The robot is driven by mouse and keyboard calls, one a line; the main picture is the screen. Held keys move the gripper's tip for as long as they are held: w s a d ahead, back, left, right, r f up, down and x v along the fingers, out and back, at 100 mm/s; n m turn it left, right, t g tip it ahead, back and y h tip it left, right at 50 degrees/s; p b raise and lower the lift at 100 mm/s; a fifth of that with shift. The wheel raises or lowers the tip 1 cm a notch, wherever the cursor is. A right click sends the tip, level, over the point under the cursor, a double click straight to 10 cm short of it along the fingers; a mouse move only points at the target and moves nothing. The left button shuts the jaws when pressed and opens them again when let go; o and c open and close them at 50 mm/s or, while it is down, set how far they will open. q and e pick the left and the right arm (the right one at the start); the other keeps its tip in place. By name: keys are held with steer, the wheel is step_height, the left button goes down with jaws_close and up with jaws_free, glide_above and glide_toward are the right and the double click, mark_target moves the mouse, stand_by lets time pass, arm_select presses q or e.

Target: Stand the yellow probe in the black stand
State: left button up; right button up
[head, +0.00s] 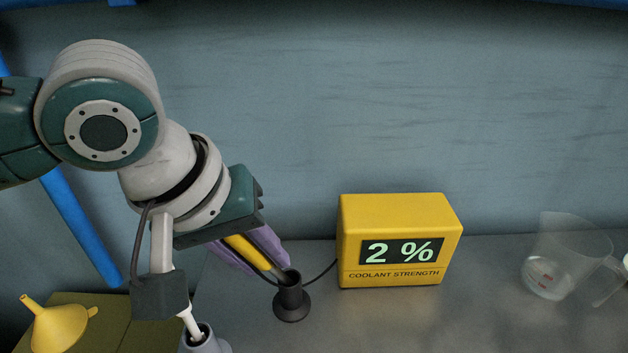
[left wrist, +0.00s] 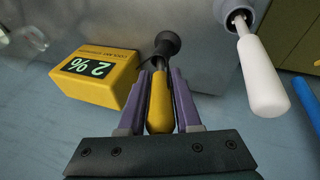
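The yellow probe (head: 247,251) sits between the purple fingers of my left gripper (head: 262,256), tilted, with its thin end down at the mouth of the black stand (head: 291,303). The stand is upright on the grey metal top. The black stand (left wrist: 167,44) lies straight beyond the fingertips. How deep the tip is in the stand is hard to tell. My right gripper is not in view.
A yellow box (head: 400,240) reading "2 % COOLANT STRENGTH" stands right of the stand, with a dark cable beside it. A clear jug (head: 565,258) is at far right. A white-handled tool (left wrist: 262,75) stands in a grey holder, near a yellow funnel (head: 62,325).

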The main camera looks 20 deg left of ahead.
arm_select(q)
steer(key=o, duration=0.3)
steer(key=shift+o, duration=0.2)
steer(key=w+p+v, duration=0.1)
steer(key=p+v, duration=0.2)
steer(key=v, duration=1)
steer(key=s+d+f+m+h, duration=0.1)
steer(key=s+d+f+m, duration=0.3)
steer(key=s, duration=0.1)
steer(key=s+a+f+m+y, duration=0.2)
steer(key=s+a+f, duration=0.3)
steer(key=s, duration=0.4)
steer(key=shift+s+a+y, duration=0.3)
steer(key=shift+a+y, duration=0.2)
steer(key=shift+a, duration=0.4)
